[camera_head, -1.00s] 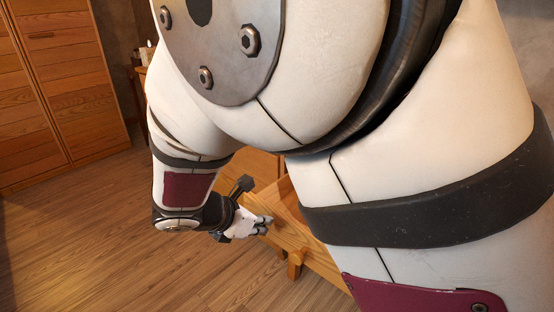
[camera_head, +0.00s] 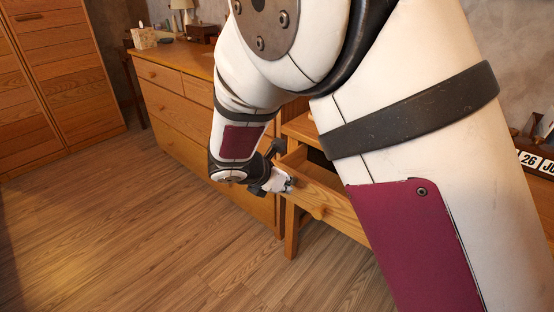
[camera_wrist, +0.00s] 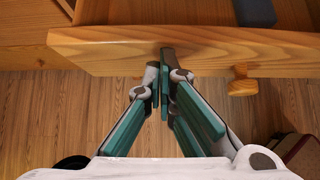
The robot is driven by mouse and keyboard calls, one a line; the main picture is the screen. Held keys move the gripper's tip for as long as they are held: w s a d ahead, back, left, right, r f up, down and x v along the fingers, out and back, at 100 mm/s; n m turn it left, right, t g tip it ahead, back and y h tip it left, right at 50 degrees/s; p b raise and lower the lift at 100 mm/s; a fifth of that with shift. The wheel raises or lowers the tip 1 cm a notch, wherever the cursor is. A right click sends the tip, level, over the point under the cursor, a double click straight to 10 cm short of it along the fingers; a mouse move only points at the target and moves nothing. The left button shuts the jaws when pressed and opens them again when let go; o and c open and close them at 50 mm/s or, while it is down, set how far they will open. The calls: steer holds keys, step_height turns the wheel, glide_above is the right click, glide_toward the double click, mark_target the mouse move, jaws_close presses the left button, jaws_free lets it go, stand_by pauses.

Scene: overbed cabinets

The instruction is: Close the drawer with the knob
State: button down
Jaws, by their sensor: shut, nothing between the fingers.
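The wooden drawer (camera_head: 340,207) stands partly open from a desk at centre right. Its round wooden knob (camera_head: 318,213) sticks out of the front, and part of its inside shows dark behind the panel. My gripper (camera_head: 289,184) is at the left end of the drawer front, left of the knob. In the wrist view the drawer's front panel (camera_wrist: 110,42) spans the top and the knob (camera_wrist: 243,87) is to the right. My gripper (camera_wrist: 167,62) is shut and empty, its fingertips at the panel; whether they touch it I cannot tell. My arm hides the drawer's right part.
A wooden dresser (camera_head: 190,105) with several drawers stands behind my arm, carrying a tissue box (camera_head: 145,38) and a lamp. A tall wardrobe (camera_head: 60,80) is at the left. The wooden floor (camera_head: 130,220) at the left is clear.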

steer(key=w+d, duration=0.2)
steer(key=w, duration=0.1)
steer(key=w+d+p, duration=0.1)
steer(key=w+d, duration=0.2)
steer(key=w+d+p, duration=0.1)
steer(key=w+d, duration=0.1)
steer(key=w, duration=0.1)
steer(key=shift+w+d, duration=0.15)
